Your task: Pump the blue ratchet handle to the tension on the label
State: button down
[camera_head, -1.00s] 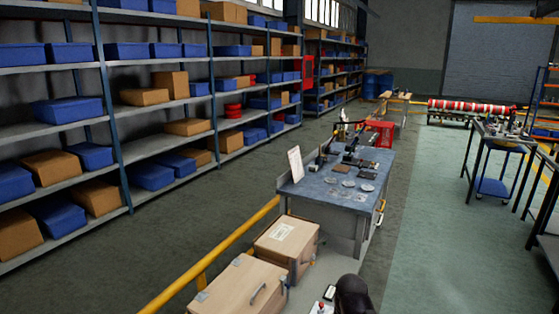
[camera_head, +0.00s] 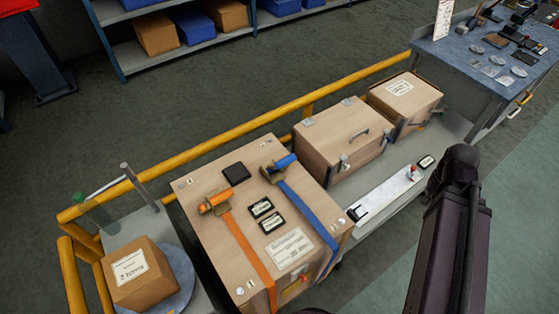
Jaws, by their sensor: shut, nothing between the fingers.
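A blue ratchet handle (camera_head: 284,162) sits on top of a large wooden crate (camera_head: 205,240), towards its back right. Its blue strap (camera_head: 308,214) runs forward over the lid and down the front side. An orange ratchet handle (camera_head: 213,201) with an orange strap (camera_head: 250,250) lies to its left. Two small dark-framed displays (camera_head: 261,208) (camera_head: 273,223) lie between the straps; their readings are too small to read. A pale printed label (camera_head: 288,248) lies nearer the front, its text unreadable. My gripper is not in view; only a dark link of my arm shows at the right.
A dark square pad (camera_head: 236,173) lies behind the displays. A yellow rail (camera_head: 250,130) runs behind. A carton (camera_head: 138,275) on a round plate stands left. Green floor lies open at lower right.

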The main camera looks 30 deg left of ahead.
aim_at(285, 162)
jog(key=z, duration=1)
jog(key=k, duration=0.6)
jog(key=u, duration=1.05)
